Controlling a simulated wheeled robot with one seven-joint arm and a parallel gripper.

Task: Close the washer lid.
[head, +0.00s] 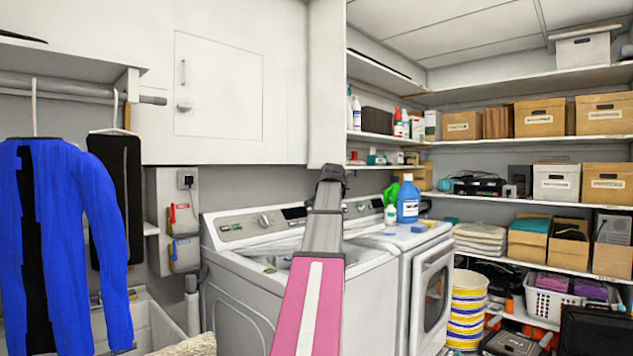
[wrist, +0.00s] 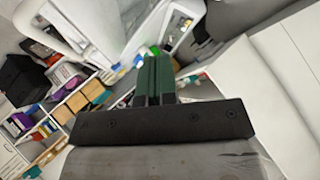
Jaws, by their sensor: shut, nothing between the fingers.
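The white washer (head: 235,300) stands at the centre of the head view, with its control panel (head: 262,222) along the back. Its top shows a recessed opening with something greenish inside. My arm crosses in front of it, so I cannot make out the lid or its angle. My gripper (head: 332,172) is above the washer's back panel, seen end-on and small. In the wrist view, the green fingers of my gripper (wrist: 153,72) are together with nothing between them. They touch nothing that I can see. A white framed panel at the wrist view's top cannot be identified surely.
A white dryer (head: 430,285) with a front door stands right of the washer, with a blue bottle (head: 408,202) on top. Cabinets (head: 225,85) hang above the washer. Shelves with boxes (head: 540,118) fill the right. A blue garment (head: 70,240) hangs at the left.

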